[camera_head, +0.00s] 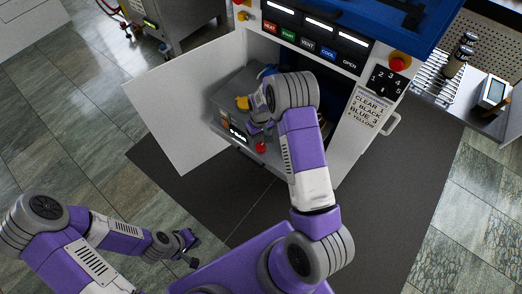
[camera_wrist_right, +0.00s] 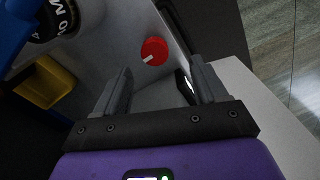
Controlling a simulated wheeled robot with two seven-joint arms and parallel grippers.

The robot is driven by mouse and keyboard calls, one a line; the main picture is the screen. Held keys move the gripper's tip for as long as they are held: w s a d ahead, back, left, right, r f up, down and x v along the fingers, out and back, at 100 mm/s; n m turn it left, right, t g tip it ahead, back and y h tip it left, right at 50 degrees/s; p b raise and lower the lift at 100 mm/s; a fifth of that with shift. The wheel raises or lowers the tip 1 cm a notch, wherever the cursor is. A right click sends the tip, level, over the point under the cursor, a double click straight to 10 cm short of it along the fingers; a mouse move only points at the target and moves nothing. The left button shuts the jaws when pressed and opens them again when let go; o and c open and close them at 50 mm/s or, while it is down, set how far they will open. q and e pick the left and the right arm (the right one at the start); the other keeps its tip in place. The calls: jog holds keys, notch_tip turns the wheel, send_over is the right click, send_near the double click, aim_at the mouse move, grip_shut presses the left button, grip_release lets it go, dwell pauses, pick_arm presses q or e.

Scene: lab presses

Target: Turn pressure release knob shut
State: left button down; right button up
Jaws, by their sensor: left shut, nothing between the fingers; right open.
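A red round knob with a white pointer mark (camera_wrist_right: 154,51) is on a grey panel in the right wrist view. It also shows in the head view as a small red knob (camera_head: 261,147) at the front of the grey unit inside the open cabinet. My right gripper (camera_wrist_right: 160,72) is open and empty. Its two fingers point toward the knob, which appears beyond and between the tips, apparently not touching. In the head view my right arm partly hides that gripper. My left gripper (camera_head: 194,250) is shut and empty, low over the floor, away from the cabinet.
The open white cabinet door (camera_head: 175,105) stands left of the unit (camera_head: 232,100). A yellow part (camera_wrist_right: 40,82) and a dark gauge-like part (camera_wrist_right: 58,17) sit near the knob. Labelled buttons (camera_head: 307,45) and a red button (camera_head: 398,64) are above. A side bench (camera_head: 492,127) stands right.

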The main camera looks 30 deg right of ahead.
aim_at(261, 146)
jog(key=shift+w+d, duration=0.3)
jog(key=shift+d, duration=0.05)
jog(key=shift+d+f, duration=0.1)
jog(key=shift+f, duration=0.2)
notch_tip(261, 146, down, 6)
jog(key=shift+f+b, duration=0.25)
jog(key=shift+b, duration=0.95)
jog(key=c, duration=1)
jog(key=shift+c, duration=0.2)
